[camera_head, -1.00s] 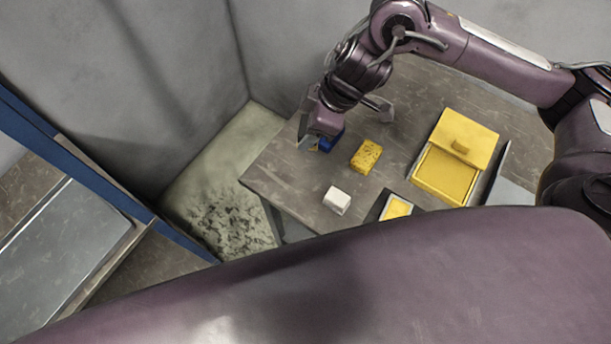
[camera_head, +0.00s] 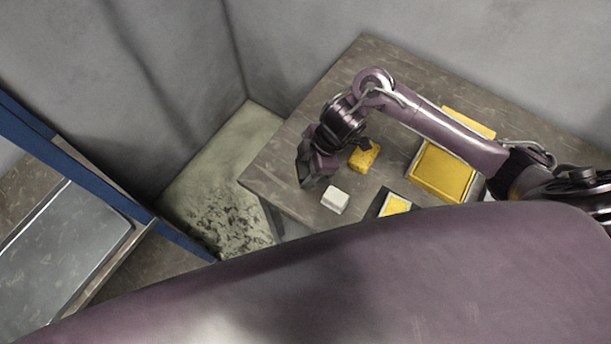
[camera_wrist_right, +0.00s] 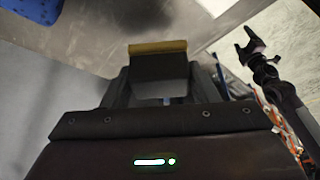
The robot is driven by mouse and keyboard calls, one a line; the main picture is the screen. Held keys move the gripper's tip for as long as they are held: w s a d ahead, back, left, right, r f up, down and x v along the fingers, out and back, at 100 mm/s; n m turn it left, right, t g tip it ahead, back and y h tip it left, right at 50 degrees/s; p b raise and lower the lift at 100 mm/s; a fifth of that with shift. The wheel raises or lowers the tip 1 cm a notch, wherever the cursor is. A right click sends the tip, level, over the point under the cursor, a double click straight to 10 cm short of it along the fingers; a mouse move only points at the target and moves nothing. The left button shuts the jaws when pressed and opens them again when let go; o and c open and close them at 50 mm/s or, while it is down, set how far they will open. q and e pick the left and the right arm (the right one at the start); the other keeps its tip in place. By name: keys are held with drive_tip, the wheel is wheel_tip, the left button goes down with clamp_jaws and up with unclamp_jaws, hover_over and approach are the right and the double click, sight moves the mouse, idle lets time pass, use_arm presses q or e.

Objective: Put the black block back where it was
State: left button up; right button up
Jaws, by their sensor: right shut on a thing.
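My right gripper (camera_head: 303,168) hangs over the left part of the table, beyond the white block. In the right wrist view, its jaws (camera_wrist_right: 160,88) are shut on the black block (camera_wrist_right: 158,68), a dark piece with a yellowish strip along its far edge. The head view does not show the held piece clearly. My left gripper does not show in the head view.
The table (camera_head: 268,172) holds a white block (camera_head: 335,200), a yellow sponge-like block (camera_head: 364,156), a small yellow tray (camera_head: 396,206) and a yellow box (camera_head: 440,172). A blue thing (camera_wrist_right: 32,9) shows in the wrist view. A dark forked thing (camera_wrist_right: 252,45) there is unclear.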

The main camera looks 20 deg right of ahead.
drive_tip(key=shift+f, duration=2.65)
drive_tip(key=shift+f, duration=0.2)
drive_tip(key=o, duration=0.9)
drive_tip(key=shift+r, duration=0.1)
drive_tip(key=v, duration=1.2)
drive_tip(key=shift+r+b, duration=0.15)
drive_tip(key=shift+b, duration=0.15)
